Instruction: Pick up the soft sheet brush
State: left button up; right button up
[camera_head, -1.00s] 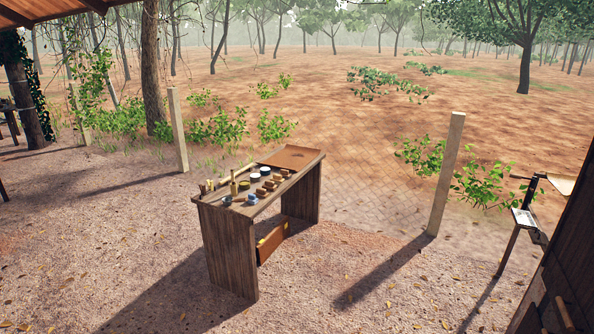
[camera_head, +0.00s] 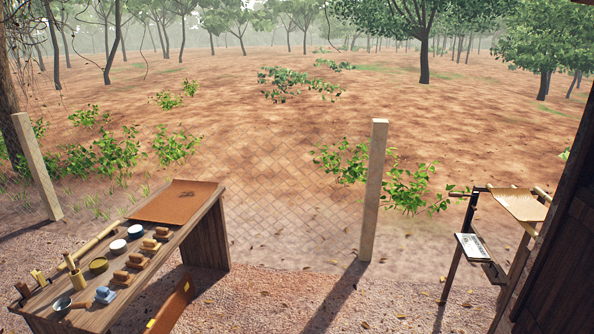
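The wooden table (camera_head: 207,247) stands at the lower left. Several small brown brush-like blocks (camera_head: 121,279) lie in a row along its near side, with a blue-grey piece (camera_head: 105,295) at the front end of the row. I cannot tell which of these is the soft sheet brush. They lie apart from one another on the tabletop. Neither of my grippers is in view.
Round pots (camera_head: 99,265), a small bowl (camera_head: 62,306) and a long pale rod (camera_head: 97,241) share the tabletop with a brown sheet (camera_head: 175,202). A drawer-like brown panel (camera_head: 172,306) sits below the table. A post (camera_head: 373,190) and a roller stand (camera_head: 473,246) are to the right.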

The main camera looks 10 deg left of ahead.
aim_at(150, 246)
jog(key=i+j+u, duration=0.1)
jog(key=i+u, duration=0.3)
jog(key=i+l+u, duration=0.1)
jog(key=i+u, duration=0.25)
jog(key=i, duration=0.2)
jog(key=i+l+u, duration=0.15)
jog(key=i+u, duration=0.25)
jog(key=i+l+u, duration=0.4)
jog(key=i+j, duration=0.05)
jog(key=i, duration=0.05)
